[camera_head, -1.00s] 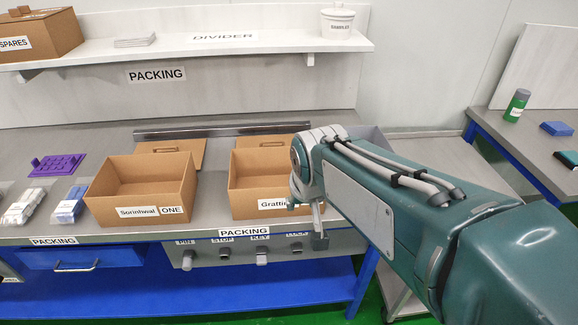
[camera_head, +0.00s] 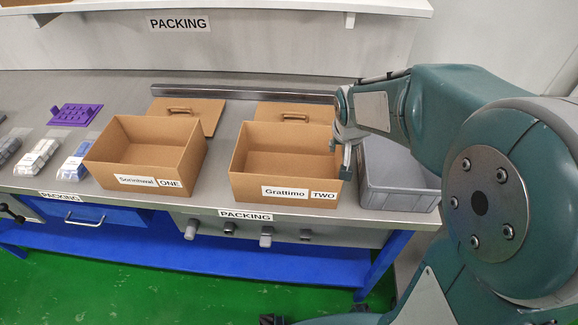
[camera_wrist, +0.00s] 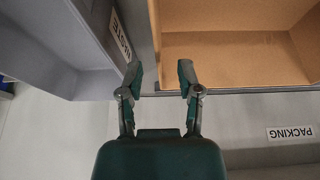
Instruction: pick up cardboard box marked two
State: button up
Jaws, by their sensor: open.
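The cardboard box marked TWO (camera_head: 285,191) stands open and upright on the grey bench, labelled "Grattimo". Its inside looks empty. My gripper (camera_head: 347,158) is at the box's right wall, near the rim, with its fingers pointing down in the head view. In the wrist view my gripper (camera_wrist: 160,76) is open, its two fingers apart. One wall of the box (camera_wrist: 157,40) runs up the picture between the fingertips, and the box's inside is to the right. I cannot tell whether the fingers touch the wall.
A grey bin (camera_head: 395,180) stands just right of box TWO, close to my gripper. A box marked ONE (camera_head: 135,180) stands to the left with a gap. Cardboard lids (camera_head: 295,112) and a metal bar (camera_head: 240,93) lie behind. Bagged items (camera_head: 75,160) and a purple tray (camera_head: 75,115) are at left.

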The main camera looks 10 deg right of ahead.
aim_at(339, 157)
jog(key=shift+w+d+f, duration=0.15)
jog(key=shift+f, duration=0.2)
jog(key=x, duration=0.5)
jog(key=shift+f, duration=0.3)
dwell(0.4)
grip_shut()
